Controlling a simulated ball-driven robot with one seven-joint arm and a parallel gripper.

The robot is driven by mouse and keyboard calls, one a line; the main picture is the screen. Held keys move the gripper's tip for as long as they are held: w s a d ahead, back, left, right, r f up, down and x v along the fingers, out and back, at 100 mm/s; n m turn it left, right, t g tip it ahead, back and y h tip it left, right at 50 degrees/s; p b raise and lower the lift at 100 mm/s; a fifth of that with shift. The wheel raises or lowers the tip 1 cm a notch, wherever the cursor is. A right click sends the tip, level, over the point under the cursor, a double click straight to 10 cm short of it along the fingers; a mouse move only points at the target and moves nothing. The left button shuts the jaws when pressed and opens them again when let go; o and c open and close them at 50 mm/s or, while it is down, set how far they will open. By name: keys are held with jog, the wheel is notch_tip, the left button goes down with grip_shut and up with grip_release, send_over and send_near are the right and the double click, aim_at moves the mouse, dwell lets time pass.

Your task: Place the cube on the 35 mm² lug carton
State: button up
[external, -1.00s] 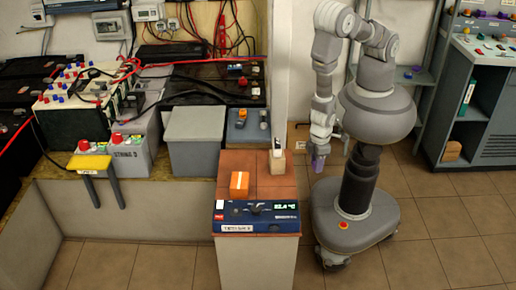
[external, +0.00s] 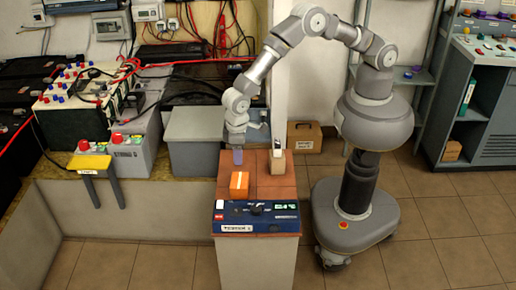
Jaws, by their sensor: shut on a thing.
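My gripper (external: 237,148) is shut on a small purple block (external: 238,157), which I take to be the cube. The gripper points down and holds it above the red-brown top of the tester cabinet (external: 265,180). Just below and in front of it is an orange box with a pale band (external: 239,185). To the right stands a tan block (external: 278,163) with a white and black item on it. A brown carton (external: 304,137) sits further back, by the wall. I cannot read which one is the 35 mm² lug carton.
The cabinet's front has a blue panel (external: 256,217) with a green display. A grey box (external: 196,142) and a bench of batteries and cables stand to the left. A shelf cabinet (external: 480,110) is at the right. The floor between is clear.

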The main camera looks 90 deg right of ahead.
aim_at(239, 180)
notch_tip(239, 180, down, 8)
jog(key=b, duration=0.2)
jog(key=shift+f+b, duration=0.2)
jog(key=shift+b, duration=0.15)
jog(key=shift+f, duration=0.15)
jog(key=o, duration=1)
notch_tip(239, 180, up, 12)
jog(key=p, duration=0.4)
jog(key=shift+r, duration=0.2)
